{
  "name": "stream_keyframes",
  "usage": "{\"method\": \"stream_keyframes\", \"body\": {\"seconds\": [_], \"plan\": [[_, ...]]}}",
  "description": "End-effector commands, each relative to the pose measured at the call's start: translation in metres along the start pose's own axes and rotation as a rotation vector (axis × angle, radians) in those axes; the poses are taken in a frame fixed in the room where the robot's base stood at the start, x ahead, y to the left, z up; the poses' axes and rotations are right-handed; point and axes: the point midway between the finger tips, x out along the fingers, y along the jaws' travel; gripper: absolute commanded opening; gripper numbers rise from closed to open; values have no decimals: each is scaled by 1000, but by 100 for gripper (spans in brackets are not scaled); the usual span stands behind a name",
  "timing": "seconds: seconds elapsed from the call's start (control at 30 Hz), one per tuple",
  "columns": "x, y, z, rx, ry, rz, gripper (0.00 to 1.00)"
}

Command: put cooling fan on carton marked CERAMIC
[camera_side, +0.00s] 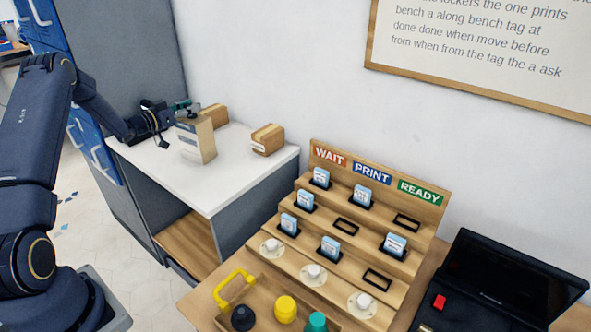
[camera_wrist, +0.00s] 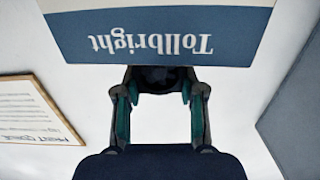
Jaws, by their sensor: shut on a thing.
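My gripper (camera_side: 178,108) is at the back of the white-topped counter, beside the upper part of a tall tan carton. In the wrist view my gripper (camera_wrist: 156,90) has its teal-padded fingers set apart, shut on a dark thing, which I take to be the cooling fan (camera_wrist: 156,78). Only part of it shows. Cartons on the counter are the tall one (camera_side: 198,140), one behind it (camera_side: 215,115) and one to the right (camera_side: 268,139). I cannot read CERAMIC on any of them. A pale and blue surface lettered Tollbright (camera_wrist: 150,48) fills the top of the wrist view.
The white counter (camera_side: 220,185) has clear room in front of the cartons. A stepped wooden rack (camera_side: 345,235) marked WAIT, PRINT, READY stands to the right with several cards. A tray with a yellow handle (camera_side: 232,288) sits in front. A printed board (camera_wrist: 38,112) shows in the wrist view.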

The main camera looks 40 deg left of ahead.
Motion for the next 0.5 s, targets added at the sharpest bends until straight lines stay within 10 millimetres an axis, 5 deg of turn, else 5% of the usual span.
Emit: {"method": "stream_keyframes", "body": {"seconds": [0.2,0.23,0.5], "plan": [[0,0,4,-1,-1,0,15],[0,0,3,-1,-1,0,43],[0,0,3,-1,-1,-1,65]]}}
